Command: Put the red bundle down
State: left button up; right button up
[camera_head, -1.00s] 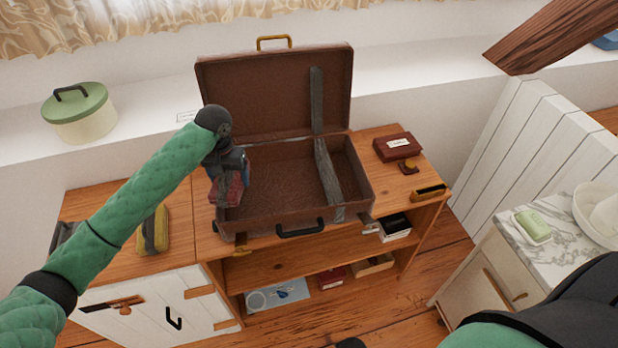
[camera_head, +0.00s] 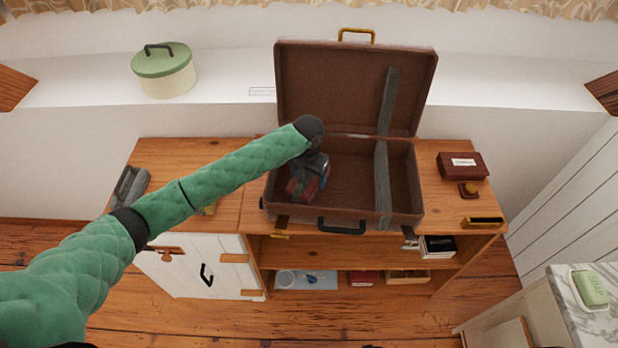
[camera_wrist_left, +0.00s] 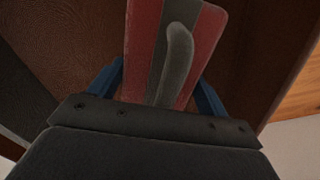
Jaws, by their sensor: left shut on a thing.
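The red bundle (camera_head: 299,191) is in my left gripper (camera_head: 311,176), over the left part of the open brown suitcase (camera_head: 345,179). In the left wrist view the bundle (camera_wrist_left: 207,38) is red with a grey stripe and a grey handle-like strap. The blue fingers of the left gripper (camera_wrist_left: 160,85) are shut on it from both sides. The suitcase lid (camera_head: 330,90) stands up at the back, and a grey strap (camera_head: 382,185) runs down its right part. I cannot tell whether the bundle touches the suitcase floor. My right gripper is not in view.
The suitcase stands on a wooden cabinet (camera_head: 190,160). A dark red box (camera_head: 462,166) and a small stamp-like object (camera_head: 468,190) lie to its right. Grey rolls (camera_head: 130,187) lie at the far left. A green-lidded pot (camera_head: 164,70) stands on the ledge behind.

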pick_arm(q)
jog(key=shift+f, duration=0.85)
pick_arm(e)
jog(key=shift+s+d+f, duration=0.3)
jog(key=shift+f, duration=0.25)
pick_arm(q)
jog(key=o, duration=1.1)
jog(key=shift+f, duration=0.1)
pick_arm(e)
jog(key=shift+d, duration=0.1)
pick_arm(q)
jog(key=shift+o, duration=0.2)
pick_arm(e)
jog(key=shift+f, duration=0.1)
pick_arm(q)
jog(key=shift+r, duration=0.55)
notch_tip(320, 180, up, 10)
jog(key=b, duration=0.3)
jog(key=shift+f+b, duration=0.25)
jog(key=shift+b, duration=0.05)
jog(key=shift+r, duration=0.85)
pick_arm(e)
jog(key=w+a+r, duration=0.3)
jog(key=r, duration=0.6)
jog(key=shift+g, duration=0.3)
